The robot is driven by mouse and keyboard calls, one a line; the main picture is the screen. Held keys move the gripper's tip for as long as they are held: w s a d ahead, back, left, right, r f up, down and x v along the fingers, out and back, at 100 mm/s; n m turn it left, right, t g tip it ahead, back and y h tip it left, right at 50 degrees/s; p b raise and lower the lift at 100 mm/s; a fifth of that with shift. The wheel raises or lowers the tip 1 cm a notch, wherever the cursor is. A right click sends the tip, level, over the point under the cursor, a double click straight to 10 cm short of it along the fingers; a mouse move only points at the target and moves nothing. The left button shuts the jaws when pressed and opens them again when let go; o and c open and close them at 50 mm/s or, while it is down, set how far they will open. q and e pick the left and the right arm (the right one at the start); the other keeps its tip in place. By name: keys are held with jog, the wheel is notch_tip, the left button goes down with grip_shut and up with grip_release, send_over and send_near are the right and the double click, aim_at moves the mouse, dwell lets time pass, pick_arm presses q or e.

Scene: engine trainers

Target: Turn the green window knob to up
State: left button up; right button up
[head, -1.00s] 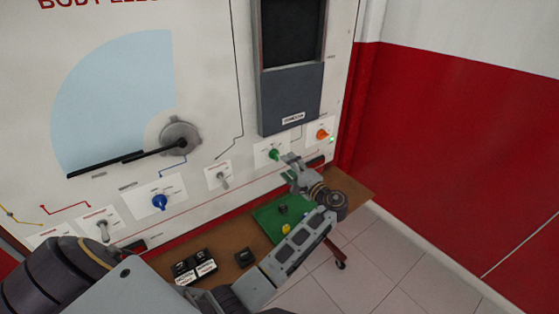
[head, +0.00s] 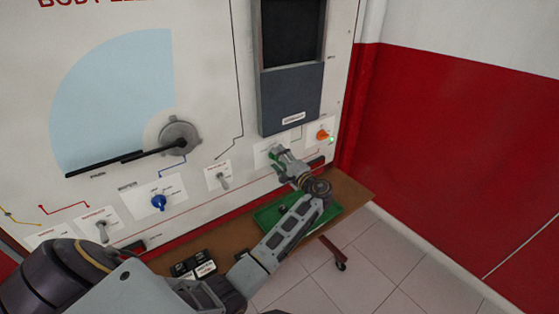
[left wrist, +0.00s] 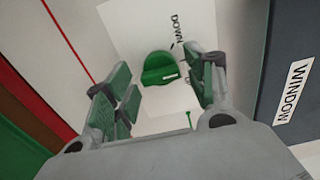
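The green window knob (left wrist: 160,68) sits on a white label plate on the panel, with the word DOWN printed beside it in the left wrist view. In the head view my gripper mostly covers the knob. My left gripper (left wrist: 160,90) is open, with one green-padded finger on each side of the knob in the left wrist view. I cannot tell whether the pads touch it. In the head view the left gripper (head: 279,157) is at the knob's plate (head: 262,154). The right gripper is not in view.
An orange knob (head: 322,135) is to the right, and a blue knob (head: 159,202) and toggle switches (head: 223,181) are to the left. The dark window frame (head: 291,98) is above. A brown shelf (head: 348,192) with a green tray (head: 268,217) is below.

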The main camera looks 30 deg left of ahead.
pick_arm(q)
jog(key=c, duration=0.8)
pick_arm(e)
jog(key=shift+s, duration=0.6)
